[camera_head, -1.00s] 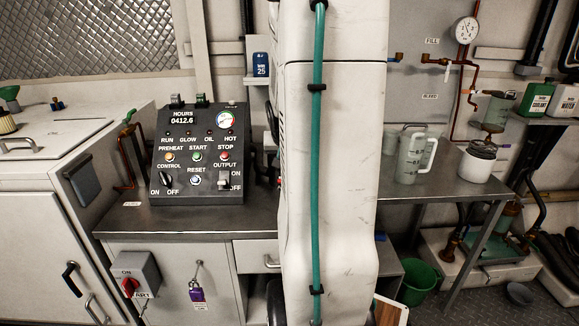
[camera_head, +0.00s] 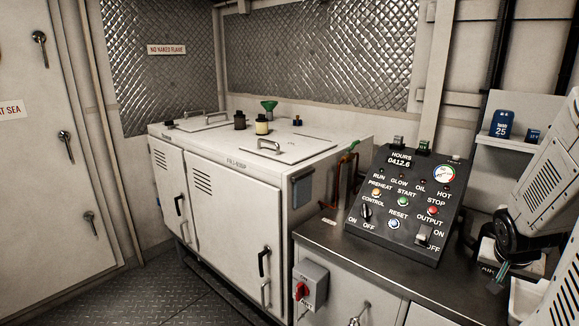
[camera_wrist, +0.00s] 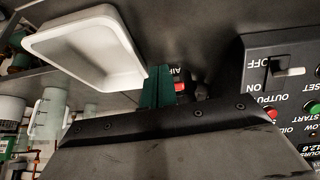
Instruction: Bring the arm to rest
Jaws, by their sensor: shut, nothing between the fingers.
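My arm (camera_head: 553,165) shows at the right edge of the head view, a white link bent down toward the bench. My gripper (camera_head: 496,286) hangs low at its end, small and dark, over the bench near the control panel, shut and empty. In the wrist view its dark body fills the bottom, and the closed teal fingers (camera_wrist: 157,88) point at the bench area. The control panel (camera_head: 407,205) stands left of the gripper; its switches also show at the right of the wrist view (camera_wrist: 285,85).
A white tray (camera_wrist: 82,45) lies close beside the fingers in the wrist view. The steel bench top (camera_head: 345,247) carries the panel. A white cabinet (camera_head: 235,215) with lids and small containers stands left. Floor at the lower left is clear.

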